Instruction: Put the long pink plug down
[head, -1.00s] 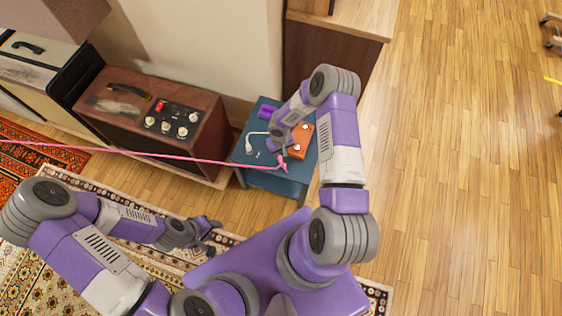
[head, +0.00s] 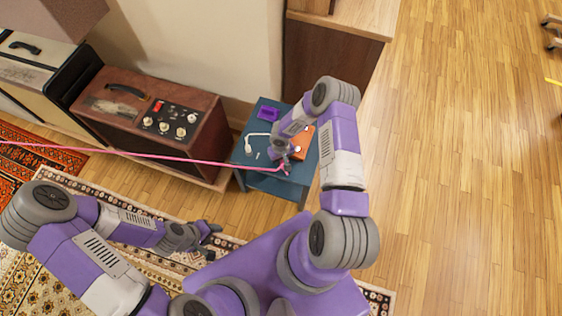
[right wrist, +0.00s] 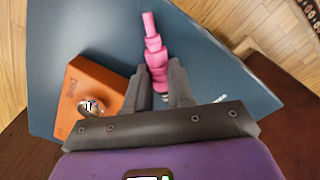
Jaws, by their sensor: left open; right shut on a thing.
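The long pink plug (right wrist: 155,55) is between the fingers of my right gripper (right wrist: 165,88), which is shut on it. In the right wrist view the plug points away from the gripper, over the blue table top. In the head view the pink plug (head: 283,169) shows small at the table's near edge, with a taut pink cable (head: 150,156) running left from it. I cannot tell whether the plug touches the table. My right gripper (head: 280,158) is over the blue table (head: 265,181). My left gripper (head: 211,240) is open and empty above the patterned rug.
An orange pedal (right wrist: 92,97) lies on the table beside my right gripper. A white cable (head: 253,148) and a purple item (head: 269,114) also lie there. A brown amp (head: 150,112) stands left of the table. Wooden floor (head: 450,170) is clear at right.

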